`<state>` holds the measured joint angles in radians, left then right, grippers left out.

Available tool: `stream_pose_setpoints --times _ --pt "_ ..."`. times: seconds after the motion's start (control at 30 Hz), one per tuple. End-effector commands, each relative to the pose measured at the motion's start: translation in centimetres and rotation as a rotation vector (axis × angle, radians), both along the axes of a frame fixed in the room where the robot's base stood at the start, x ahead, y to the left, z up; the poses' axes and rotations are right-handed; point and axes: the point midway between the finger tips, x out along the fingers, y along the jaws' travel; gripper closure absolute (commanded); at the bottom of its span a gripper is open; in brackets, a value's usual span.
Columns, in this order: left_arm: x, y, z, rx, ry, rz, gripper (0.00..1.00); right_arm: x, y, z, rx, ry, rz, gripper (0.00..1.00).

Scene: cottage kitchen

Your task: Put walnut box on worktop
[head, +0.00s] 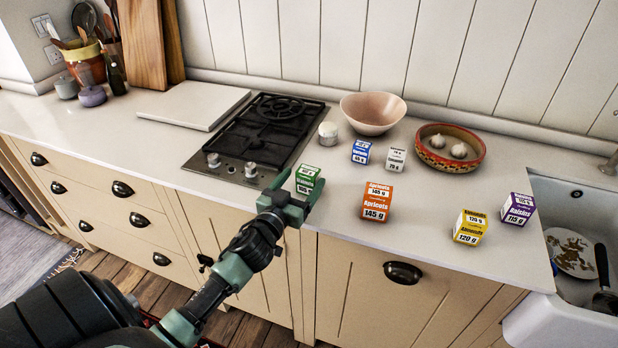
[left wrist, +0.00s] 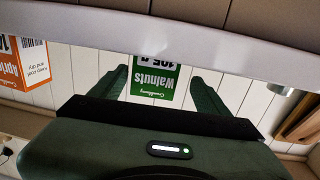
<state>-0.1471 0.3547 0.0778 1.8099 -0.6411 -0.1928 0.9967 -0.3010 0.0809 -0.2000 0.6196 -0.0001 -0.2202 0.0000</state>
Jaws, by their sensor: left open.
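The green and white walnut box (head: 307,174) stands upright on the pale worktop (head: 345,240), near its front edge and right of the hob. It also shows upside down in the left wrist view (left wrist: 157,84). My left gripper (head: 298,188) is open, with one finger on each side of the box. In the left wrist view its fingers (left wrist: 159,80) flank the box, with a visible gap at the right finger. The lower part of the box is partly hidden by the gripper in the head view. My right gripper is not in view.
An orange apricots box (head: 376,202) stands just right of my gripper. Yellow (head: 470,227) and purple (head: 517,209) boxes are near the sink. The hob (head: 262,135) is left.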

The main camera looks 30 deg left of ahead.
Motion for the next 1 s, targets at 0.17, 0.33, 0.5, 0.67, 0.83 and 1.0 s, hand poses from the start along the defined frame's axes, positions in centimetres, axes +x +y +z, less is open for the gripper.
stream_pose_setpoints --times 0.17,0.33,0.5,0.67,0.83,1.0 --pt "2.3 -0.1 -0.1 0.000 -0.002 0.000 0.24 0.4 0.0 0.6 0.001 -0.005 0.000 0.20" --pt "4.8 -0.1 -0.5 0.000 -0.001 0.001 0.24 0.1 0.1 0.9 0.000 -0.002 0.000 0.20" --pt "5.9 0.1 -0.6 0.000 -0.001 0.000 0.24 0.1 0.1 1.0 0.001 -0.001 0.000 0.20" --pt "5.9 0.1 -0.7 0.000 0.000 0.000 0.24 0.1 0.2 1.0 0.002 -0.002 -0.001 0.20" --pt "5.8 0.1 -0.7 0.000 0.000 0.000 0.60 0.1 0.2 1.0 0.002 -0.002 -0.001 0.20" --pt "5.8 0.1 -0.6 0.000 -0.001 0.000 1.00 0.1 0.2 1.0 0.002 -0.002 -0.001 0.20"
